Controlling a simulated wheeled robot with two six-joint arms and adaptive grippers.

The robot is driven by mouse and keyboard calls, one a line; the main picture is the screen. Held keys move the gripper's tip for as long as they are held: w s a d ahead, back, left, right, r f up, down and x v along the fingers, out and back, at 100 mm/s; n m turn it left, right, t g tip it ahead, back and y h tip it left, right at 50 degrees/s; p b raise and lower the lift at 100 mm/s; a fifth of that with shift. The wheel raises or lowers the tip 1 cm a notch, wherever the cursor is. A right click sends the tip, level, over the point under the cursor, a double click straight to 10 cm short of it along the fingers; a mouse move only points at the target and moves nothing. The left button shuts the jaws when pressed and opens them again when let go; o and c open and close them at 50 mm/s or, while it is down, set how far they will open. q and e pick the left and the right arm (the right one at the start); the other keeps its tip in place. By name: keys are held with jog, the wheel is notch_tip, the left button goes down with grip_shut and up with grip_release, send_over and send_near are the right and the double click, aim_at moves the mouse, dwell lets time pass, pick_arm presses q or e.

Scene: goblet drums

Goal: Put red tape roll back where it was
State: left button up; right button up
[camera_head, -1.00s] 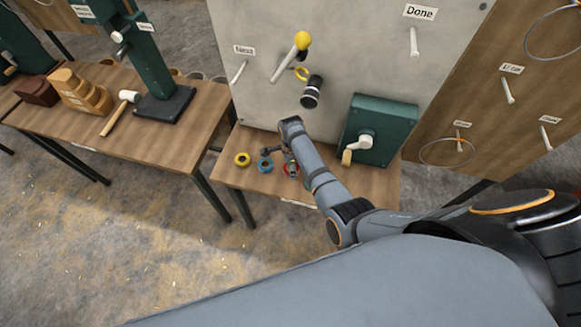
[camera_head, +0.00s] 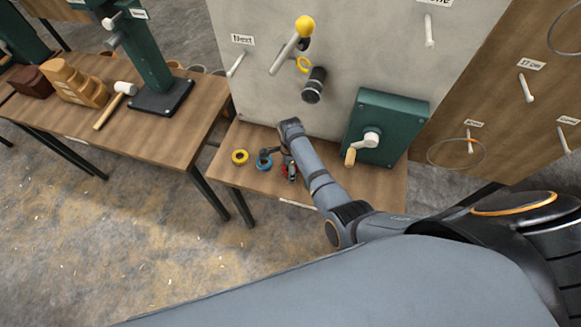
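The red tape roll (camera_head: 284,171) is on the small wooden table below the grey board. It is mostly hidden by my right gripper, and only a bit of red shows. My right gripper (camera_head: 279,162) reaches down from my arm, which comes in from the right. Its fingers look spread apart, one near the blue tape roll (camera_head: 264,168) and one over the red roll. Whether it touches the red roll I cannot tell. A yellow tape roll (camera_head: 240,157) lies farther left. My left gripper is not in view.
The grey board (camera_head: 345,30) has a "Next" peg (camera_head: 236,64), a "Done" peg (camera_head: 429,30), a yellow-tipped rod (camera_head: 290,48) and a black cylinder (camera_head: 313,88). A green crank box (camera_head: 385,128) stands at the table's right. Another table (camera_head: 150,130) holds a mallet and wooden blocks.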

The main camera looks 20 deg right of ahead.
jog(key=shift+r, duration=0.15)
pick_arm(q)
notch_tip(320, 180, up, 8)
jog(key=p, duration=0.7)
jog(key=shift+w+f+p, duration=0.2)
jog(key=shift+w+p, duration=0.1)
pick_arm(e)
notch_tip(320, 180, up, 12)
jog(key=shift+r, duration=0.1)
